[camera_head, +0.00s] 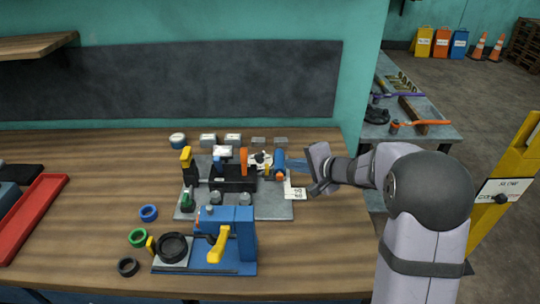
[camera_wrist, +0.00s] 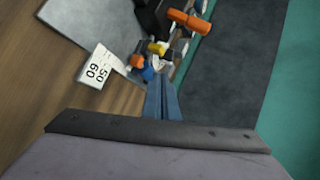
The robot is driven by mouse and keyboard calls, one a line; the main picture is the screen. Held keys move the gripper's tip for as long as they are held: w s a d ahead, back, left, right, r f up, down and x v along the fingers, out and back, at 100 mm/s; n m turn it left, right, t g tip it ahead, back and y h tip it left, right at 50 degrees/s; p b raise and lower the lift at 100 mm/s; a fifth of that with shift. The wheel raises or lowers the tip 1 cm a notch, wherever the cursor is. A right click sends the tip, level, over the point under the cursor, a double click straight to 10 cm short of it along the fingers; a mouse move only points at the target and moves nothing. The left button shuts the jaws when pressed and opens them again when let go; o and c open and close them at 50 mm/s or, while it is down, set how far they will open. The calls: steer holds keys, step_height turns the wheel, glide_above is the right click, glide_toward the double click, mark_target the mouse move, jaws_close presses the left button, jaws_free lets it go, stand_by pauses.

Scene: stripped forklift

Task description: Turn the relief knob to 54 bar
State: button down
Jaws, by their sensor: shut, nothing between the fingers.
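The grey base plate (camera_head: 240,208) on the bench carries a valve assembly. At its right end is a small blue and orange part (camera_head: 280,158), which may be the relief knob; it also shows in the wrist view (camera_wrist: 147,73). In the wrist view the fingers (camera_wrist: 161,85) are together and empty. I cannot tell whether they touch it. No pressure reading is legible.
An orange handle (camera_head: 244,160) stands up on the assembly. A blue fixture (camera_head: 240,225) with a yellow lever stands in front. Several rings lie at the left front, and a red tray (camera_head: 35,215) lies far left. The bench right of the plate is clear.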

steer(key=p, duration=0.3)
glide_toward(264, 155)
steer(key=f, duration=0.2)
steer(key=shift+w+a+f, duration=0.2)
steer(key=shift+a+f, duration=0.1)
steer(key=shift+a, duration=0.1)
steer(key=shift+w+a+p, duration=0.8)
steer(key=shift+w+a, duration=0.05)
steer(key=shift+w, duration=0.3)
steer(key=shift+w+a+f+p, duration=0.15)
steer(key=shift+w+a+p, duration=0.25)
steer(key=shift+w, duration=0.2)
